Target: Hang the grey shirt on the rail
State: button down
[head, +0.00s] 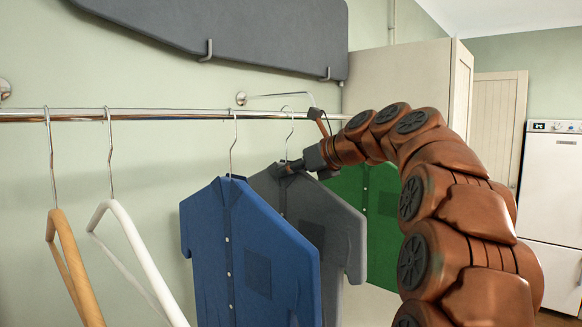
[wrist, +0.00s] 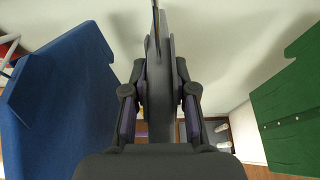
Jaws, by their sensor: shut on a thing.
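The grey shirt (head: 335,238) is on a hanger between a blue shirt (head: 250,255) and a green shirt (head: 380,205), partly covered by the blue one. Its wire hook (head: 290,128) rises to the height of the chrome rail (head: 170,115). I cannot tell whether the hook rests on the rail. My gripper (head: 287,169) is shut at the shirt's neck, just below the hook. In the wrist view the grey shirt (wrist: 158,65) shows edge-on between the fingers, with the blue shirt (wrist: 60,100) left and the green shirt (wrist: 288,110) right.
A wooden hanger (head: 68,260) and a white hanger (head: 130,245) hang at the rail's left. A grey ironing board (head: 230,35) is mounted on the wall above. A beige cabinet (head: 405,80) stands behind my arm, and a white appliance (head: 552,185) stands far right.

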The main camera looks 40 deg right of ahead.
jog(key=shift+f, duration=0.2)
jog(key=c, duration=0.8)
grip_release()
jog(key=shift+c, duration=0.2)
jog(key=v, duration=1.1)
jog(key=shift+s+r, duration=0.1)
jog(key=shift+s, duration=0.25)
jog(key=shift+s+d, duration=0.1)
jog(key=shift+s, duration=0.05)
